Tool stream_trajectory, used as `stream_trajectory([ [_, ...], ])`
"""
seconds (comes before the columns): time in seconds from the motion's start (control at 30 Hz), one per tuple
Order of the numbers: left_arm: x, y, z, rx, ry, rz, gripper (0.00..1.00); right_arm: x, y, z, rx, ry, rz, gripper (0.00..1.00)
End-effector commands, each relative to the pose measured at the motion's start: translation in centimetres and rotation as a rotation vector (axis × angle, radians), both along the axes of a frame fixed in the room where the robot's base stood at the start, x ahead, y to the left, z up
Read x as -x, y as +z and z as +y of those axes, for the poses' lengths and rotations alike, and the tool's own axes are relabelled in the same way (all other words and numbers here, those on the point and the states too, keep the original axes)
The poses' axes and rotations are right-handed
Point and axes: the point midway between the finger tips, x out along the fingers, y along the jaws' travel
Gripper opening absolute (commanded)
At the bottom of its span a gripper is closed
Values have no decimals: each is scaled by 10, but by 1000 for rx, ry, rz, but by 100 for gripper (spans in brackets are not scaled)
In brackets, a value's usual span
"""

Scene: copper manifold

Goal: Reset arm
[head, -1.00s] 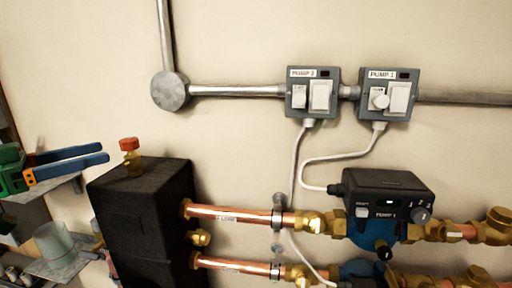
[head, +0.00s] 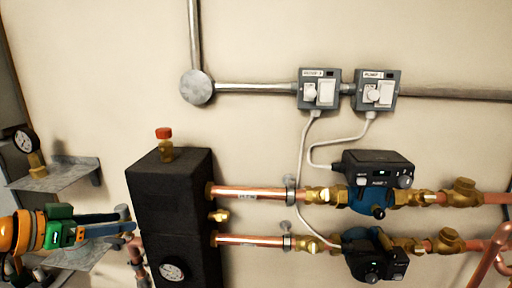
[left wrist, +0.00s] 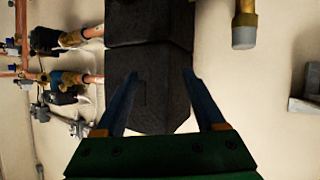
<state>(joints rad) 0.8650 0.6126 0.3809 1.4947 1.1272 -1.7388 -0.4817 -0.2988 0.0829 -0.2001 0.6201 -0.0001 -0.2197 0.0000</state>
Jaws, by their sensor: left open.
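My left gripper (head: 122,225) comes in from the left edge in the head view, with an orange and green body and blue fingers. In the left wrist view its two blue fingers (left wrist: 158,100) are spread apart with nothing between them. The black manifold block (head: 172,205) stands just right of the gripper in the head view. The block (left wrist: 150,60) lies beyond the fingers in the left wrist view, and I cannot tell whether they touch it. My right gripper is not in view.
Two pumps, an upper (head: 372,182) and a lower (head: 372,255), sit on copper pipes right of the block. Two switch boxes (head: 320,90) (head: 377,90) are on the wall above. A grey shelf (head: 62,172) holds a gauge (head: 26,142) at left.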

Motion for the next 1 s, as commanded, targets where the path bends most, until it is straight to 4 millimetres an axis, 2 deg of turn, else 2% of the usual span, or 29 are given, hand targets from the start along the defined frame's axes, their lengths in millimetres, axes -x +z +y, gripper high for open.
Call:
stream_trajectory([
  [0.03,0,-27,-6,-31,14,61,72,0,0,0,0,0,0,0],
  [0.17,11,-108,-23,-137,68,236,72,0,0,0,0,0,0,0],
  [0.2,20,-138,-30,-177,84,296,72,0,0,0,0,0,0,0],
  [0.3,55,-208,-51,-276,123,433,72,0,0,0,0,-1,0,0],
  [0.4,97,-256,-69,-345,155,524,72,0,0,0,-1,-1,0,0],
  [0.5,135,-285,-85,-385,182,583,72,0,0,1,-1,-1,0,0],
  [0.6,169,-301,-98,-406,209,622,72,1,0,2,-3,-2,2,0],
  [0.8,228,-312,-118,-410,274,681,72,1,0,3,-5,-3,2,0],
  [0.93,259,-311,-126,-401,327,715,72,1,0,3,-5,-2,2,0],
  [1.0,252,-333,-125,-409,321,726,72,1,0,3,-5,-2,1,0],
])
